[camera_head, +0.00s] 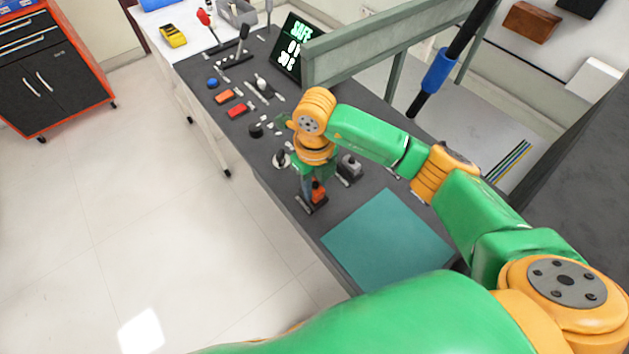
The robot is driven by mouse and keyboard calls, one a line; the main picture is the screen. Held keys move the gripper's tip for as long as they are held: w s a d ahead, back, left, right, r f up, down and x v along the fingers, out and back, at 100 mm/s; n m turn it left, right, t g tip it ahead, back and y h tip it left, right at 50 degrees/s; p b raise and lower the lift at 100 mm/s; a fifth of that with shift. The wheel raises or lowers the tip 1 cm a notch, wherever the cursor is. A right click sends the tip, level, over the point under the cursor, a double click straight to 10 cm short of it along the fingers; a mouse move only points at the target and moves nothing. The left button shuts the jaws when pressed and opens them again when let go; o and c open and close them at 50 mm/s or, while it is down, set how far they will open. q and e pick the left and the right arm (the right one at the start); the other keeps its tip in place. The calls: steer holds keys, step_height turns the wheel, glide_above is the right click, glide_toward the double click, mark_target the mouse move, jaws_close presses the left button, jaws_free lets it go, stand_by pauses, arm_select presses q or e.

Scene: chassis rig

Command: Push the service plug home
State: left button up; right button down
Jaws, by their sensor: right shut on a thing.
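My right gripper (313,186) points down over the dark bench panel, at the near end of its row of parts. It is shut on a small orange piece (319,192), which looks like the service plug. The plug is at a dark base on the panel; the fingers and wrist partly hide it. I cannot tell how deep the plug sits in its base. My left gripper is not in view.
A teal mat (388,240) lies to the right of the gripper. A grey connector block (349,168) stands close beside the wrist. Red switches (239,110), a lever (243,42) and a lit display (294,47) reading SAFE lie farther back. A grey-green frame (385,38) stands behind.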

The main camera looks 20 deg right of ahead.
mark_target(314, 182)
steer(key=c, duration=0.6)
jaws_free()
steer(key=shift+w+f, duration=0.3)
steer(key=shift+w, duration=0.1)
steer(key=shift+s+r, duration=0.2)
steer(key=shift+r, duration=0.45)
steer(key=r+b, duration=0.1)
steer(key=r, duration=0.5)
steer(key=shift+w, duration=0.2)
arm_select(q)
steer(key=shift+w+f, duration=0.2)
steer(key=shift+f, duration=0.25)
arm_select(e)
step_height(314, 182, up, 5)
steer(key=shift+s+r, duration=0.1)
steer(key=shift+s, duration=0.05)
